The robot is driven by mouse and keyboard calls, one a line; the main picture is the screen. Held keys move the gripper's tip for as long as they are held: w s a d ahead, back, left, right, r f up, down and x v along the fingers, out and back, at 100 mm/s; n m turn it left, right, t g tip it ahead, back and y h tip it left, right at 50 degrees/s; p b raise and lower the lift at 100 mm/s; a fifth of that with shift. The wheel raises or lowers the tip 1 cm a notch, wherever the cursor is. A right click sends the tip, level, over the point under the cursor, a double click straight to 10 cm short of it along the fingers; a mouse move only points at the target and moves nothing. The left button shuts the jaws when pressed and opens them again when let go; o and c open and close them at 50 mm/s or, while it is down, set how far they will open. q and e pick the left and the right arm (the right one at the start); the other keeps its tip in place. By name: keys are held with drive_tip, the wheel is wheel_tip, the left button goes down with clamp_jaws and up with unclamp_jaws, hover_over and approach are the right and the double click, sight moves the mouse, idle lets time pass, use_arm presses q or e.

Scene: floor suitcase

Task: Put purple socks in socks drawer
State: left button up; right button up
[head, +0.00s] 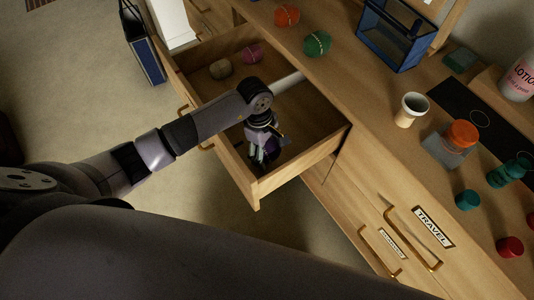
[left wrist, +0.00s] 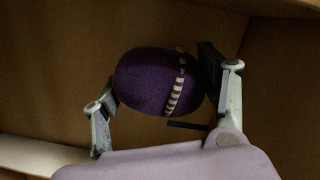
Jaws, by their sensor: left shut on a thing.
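The purple socks (left wrist: 150,82) are a rolled dark purple ball with a black-and-white striped band. In the left wrist view they sit between the two fingers of my left gripper (left wrist: 165,95), which is shut on them. In the head view my left gripper (head: 263,155) reaches down inside the open wooden drawer (head: 232,172), near its front right part. The purple socks (head: 270,148) show only partly there, behind the fingers. I cannot tell whether they touch the drawer floor. My right gripper is not in view.
A beige sock ball (head: 221,68) and a pink one (head: 252,54) lie in the drawer's far part. Orange (head: 287,16) and green (head: 317,43) balls lie on the dresser top. A blue organizer (head: 392,35), a cup (head: 411,110) and jars stand right. The drawer labelled TRAVEL (head: 433,227) is closed.

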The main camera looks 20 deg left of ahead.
sight(267, 156)
use_arm(q)
wheel_tip(267, 156, down, 3)
drive_tip(key=shift+f, duration=0.2)
drive_tip(key=shift+f, duration=0.1)
drive_tip(key=o, duration=1.2)
drive_tip(key=shift+c, duration=0.2)
